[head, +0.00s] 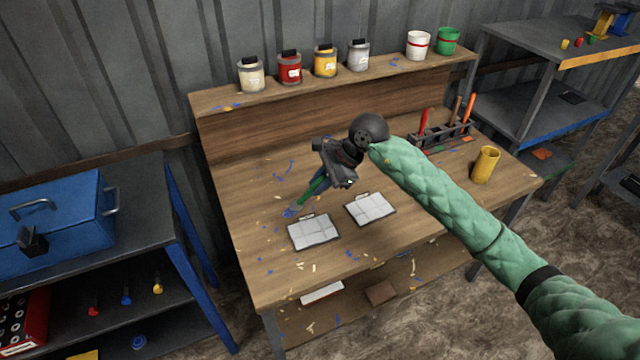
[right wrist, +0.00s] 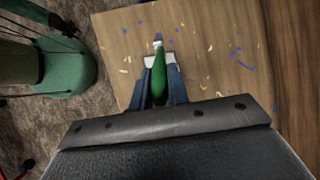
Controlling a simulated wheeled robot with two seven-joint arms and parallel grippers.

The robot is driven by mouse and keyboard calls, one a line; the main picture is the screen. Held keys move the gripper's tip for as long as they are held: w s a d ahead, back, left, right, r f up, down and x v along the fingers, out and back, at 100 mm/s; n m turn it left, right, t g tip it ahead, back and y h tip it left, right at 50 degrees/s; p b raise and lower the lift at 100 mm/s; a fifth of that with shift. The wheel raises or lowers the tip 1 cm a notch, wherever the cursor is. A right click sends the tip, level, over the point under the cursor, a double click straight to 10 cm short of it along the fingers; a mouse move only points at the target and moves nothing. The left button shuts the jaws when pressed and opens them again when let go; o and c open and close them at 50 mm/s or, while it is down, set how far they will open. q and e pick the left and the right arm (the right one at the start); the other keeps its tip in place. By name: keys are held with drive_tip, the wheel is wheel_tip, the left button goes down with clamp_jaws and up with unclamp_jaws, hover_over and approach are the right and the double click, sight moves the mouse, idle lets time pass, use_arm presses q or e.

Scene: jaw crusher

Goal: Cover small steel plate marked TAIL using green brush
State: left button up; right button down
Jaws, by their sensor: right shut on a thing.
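My right gripper (head: 320,182) is shut on the green brush (head: 309,192) above the workbench, left of its middle. The brush points down and left, its bluish tip close to the upper left of the left plate; I cannot tell if it touches anything. In the right wrist view the green handle (right wrist: 159,82) sits between the two fingers (right wrist: 160,90). Two small pale plates lie on the bench: a left plate (head: 313,232) and a right plate (head: 370,208). Their markings are too small to read, so I cannot tell which is TAIL. My left gripper is not in view.
Several paint cans (head: 290,68) and two buckets (head: 418,44) stand on the raised back shelf. A tool rack (head: 440,138) and a yellow cup (head: 485,165) stand at the bench's right. A blue toolbox (head: 60,225) is on the left. The bench's front left is clear but for scraps.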

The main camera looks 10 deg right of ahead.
drive_tip(key=shift+d+f, duration=0.25)
drive_tip(key=shift+f, duration=0.05)
wheel_tip(320, 180, down, 2)
drive_tip(key=shift+a, duration=0.15)
drive_tip(key=shift+f, duration=1.2)
